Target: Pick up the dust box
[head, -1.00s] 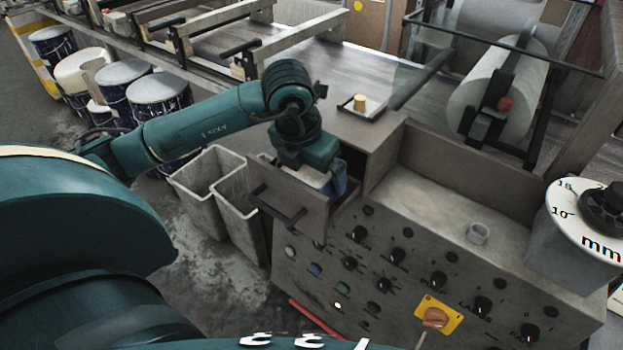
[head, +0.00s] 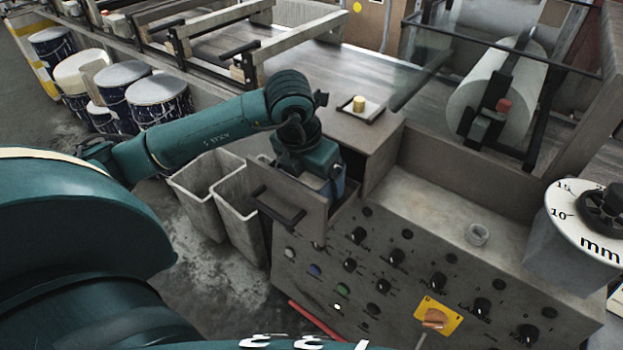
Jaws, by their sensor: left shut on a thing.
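My left gripper (head: 322,188) points down into an open drawer (head: 288,200) at the left end of the grey control cabinet. The drawer front has a black bar handle (head: 277,207). The gripper's fingers are mostly hidden behind the drawer front and my wrist. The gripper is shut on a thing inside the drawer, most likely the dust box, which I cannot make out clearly. My right gripper is not in view.
Two pale open bins (head: 205,190) stand left of the drawer. A small tray with a yellow-topped piece (head: 359,104) sits on the ledge behind it. Knobs and an orange switch (head: 435,318) cover the front panel.

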